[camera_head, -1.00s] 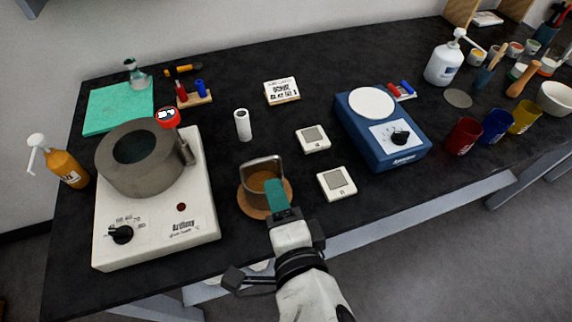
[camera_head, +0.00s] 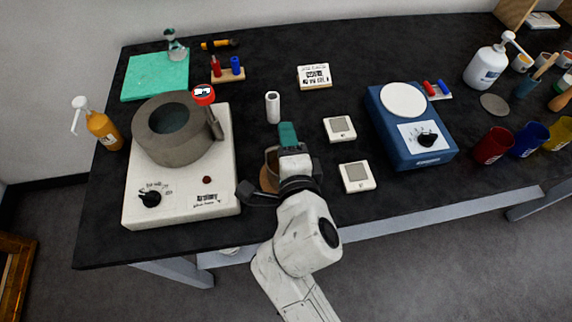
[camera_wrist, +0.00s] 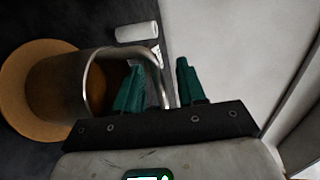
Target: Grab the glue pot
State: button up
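The glue pot, a brown-filled metal pot with a looped handle (camera_wrist: 95,75), lies left of centre in the wrist view on a round cork mat (camera_wrist: 14,85). In the head view my gripper mostly hides the pot (camera_head: 271,158) and the mat (camera_head: 267,182). My gripper (camera_wrist: 158,66) is open at the handle, also seen in the head view (camera_head: 289,136). Its left green finger overlaps the handle loop and its right finger is beyond the loop's outer side. I cannot tell whether either finger touches the handle.
A white cylinder (camera_head: 273,107) stands just behind. A white heating unit with a grey ring-shaped vessel (camera_head: 174,143) is to the left. Two small white square devices (camera_head: 340,129) (camera_head: 357,177) and a blue balance (camera_head: 421,150) are to the right.

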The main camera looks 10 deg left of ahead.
jog(key=shift+w+a+f, duration=0.1)
jog(key=shift+w, duration=0.35)
grip_shut()
dwell(1.1)
